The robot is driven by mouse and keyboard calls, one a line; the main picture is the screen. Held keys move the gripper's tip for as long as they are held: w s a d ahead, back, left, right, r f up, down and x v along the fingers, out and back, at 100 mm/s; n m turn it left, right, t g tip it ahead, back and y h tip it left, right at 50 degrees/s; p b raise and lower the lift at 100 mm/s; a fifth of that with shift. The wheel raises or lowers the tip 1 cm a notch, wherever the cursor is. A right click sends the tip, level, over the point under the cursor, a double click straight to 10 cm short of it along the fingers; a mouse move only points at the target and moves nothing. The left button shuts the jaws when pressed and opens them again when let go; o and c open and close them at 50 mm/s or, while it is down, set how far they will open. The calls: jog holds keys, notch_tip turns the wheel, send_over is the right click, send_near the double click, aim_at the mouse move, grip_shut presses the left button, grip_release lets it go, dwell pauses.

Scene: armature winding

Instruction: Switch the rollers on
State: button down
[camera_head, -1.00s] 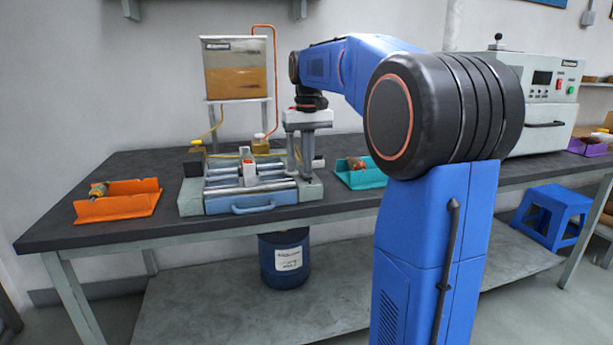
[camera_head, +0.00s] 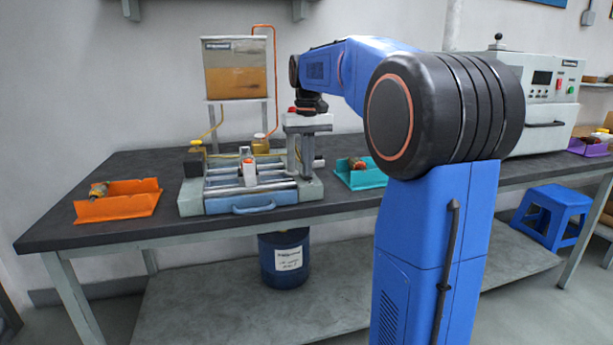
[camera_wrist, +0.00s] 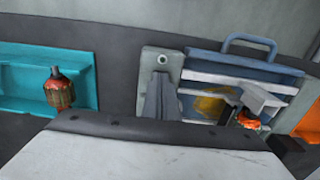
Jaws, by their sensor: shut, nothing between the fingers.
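The roller unit (camera_head: 250,209) stands on the dark bench, with metal rollers (camera_head: 251,187) across it and a blue handle at its front. In the wrist view the rollers (camera_wrist: 232,82) and the blue handle (camera_wrist: 250,42) also show. An armature with a reddish-orange part (camera_head: 249,171) is at the rollers; its exact seating is unclear. My gripper (camera_head: 305,176) points down at the right end of the roller unit, its fingers shut and empty. In the wrist view the gripper's fingers (camera_wrist: 159,98) are beside the unit's grey end block (camera_wrist: 162,60). I cannot make out a switch.
An orange tray (camera_head: 117,211) with an armature lies left of the unit. A teal tray (camera_head: 362,180) with another armature lies right. A resin tank (camera_head: 235,75) on a stand with tubing rises behind. A white oven (camera_head: 541,104) stands far right.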

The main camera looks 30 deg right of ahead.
jog(key=shift+f, duration=0.25)
notch_tip(320, 180, up, 7)
dwell(1.2)
dwell(0.4)
jog(key=s+a+f+n+t, duration=0.1)
jog(key=s+a+f, duration=0.35)
jog(key=s, duration=0.35)
jog(key=s+a+f+n+t, duration=0.1)
jog(key=s+a+f, duration=0.3)
jog(key=s+a, duration=0.25)
jog(key=s+a+f+n+t, duration=0.1)
jog(key=s+a+f, duration=0.3)
jog(key=s+f, duration=1.1)
jog(key=shift+s+a+f+t, duration=0.4)
jog(key=shift+f+t, duration=0.45)
jog(key=shift+t, duration=0.05)
jog(key=shift+r, duration=0.1)
